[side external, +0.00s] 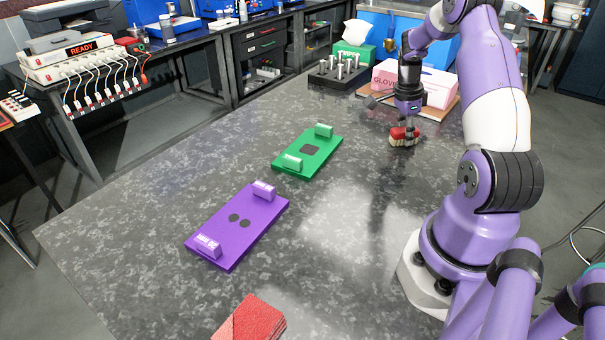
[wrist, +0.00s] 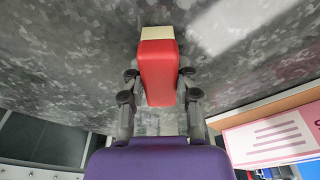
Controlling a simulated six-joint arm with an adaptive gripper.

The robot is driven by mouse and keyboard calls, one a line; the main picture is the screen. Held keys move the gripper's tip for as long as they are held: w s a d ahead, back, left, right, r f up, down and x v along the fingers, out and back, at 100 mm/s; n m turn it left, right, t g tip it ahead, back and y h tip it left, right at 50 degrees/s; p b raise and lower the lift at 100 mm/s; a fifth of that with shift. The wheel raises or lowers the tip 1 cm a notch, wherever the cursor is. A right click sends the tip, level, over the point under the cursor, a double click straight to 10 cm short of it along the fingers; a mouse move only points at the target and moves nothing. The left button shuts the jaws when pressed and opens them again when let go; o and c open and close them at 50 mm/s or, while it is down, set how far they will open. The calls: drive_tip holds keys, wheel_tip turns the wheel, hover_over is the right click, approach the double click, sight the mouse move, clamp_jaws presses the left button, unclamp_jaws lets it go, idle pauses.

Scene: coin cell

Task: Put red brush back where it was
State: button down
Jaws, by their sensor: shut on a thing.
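The red brush (side external: 401,134) has a red body and a pale bristle side, and is at the far right part of the table in the side external view. My gripper (side external: 406,124) is above it, pointing down, and shut on it. In the wrist view the brush (wrist: 158,75) lies between the two fingers of my gripper (wrist: 157,88), with its pale end away from the palm. The brush is at or just above the table top; I cannot tell whether it touches.
A wooden board (side external: 447,104) with a pink glove box (side external: 437,86) stands close behind the brush. A black rack (side external: 338,76) of metal cylinders is left of it. A green plate (side external: 320,157), a purple plate (side external: 258,218) and a red stack (side external: 252,318) lie nearer. Bare table separates them.

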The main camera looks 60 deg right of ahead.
sight(398, 130)
drive_tip(key=c, duration=0.6)
unclamp_jaws()
drive_tip(key=shift+f, duration=0.1)
wheel_tip(398, 130, up, 12)
drive_tip(key=w+a, duration=0.2)
drive_tip(key=w+a+r+n+t+h, duration=0.15)
drive_tip(key=w+a+r+n, duration=0.3)
drive_tip(key=a+n, duration=0.45)
drive_tip(key=s+a+n+t+y, duration=0.1)
drive_tip(key=s+a+n+t, duration=0.1)
drive_tip(key=a+n, duration=0.7)
drive_tip(key=s+a+n+t+y, duration=0.1)
drive_tip(key=s+a+n+t, duration=0.2)
drive_tip(key=a+n, duration=0.6)
drive_tip(key=a, duration=0.4)
drive_tip(key=shift+a+r+y, duration=0.2)
drive_tip(key=shift+a+y, duration=0.1)
drive_tip(key=shift+y, duration=0.05)
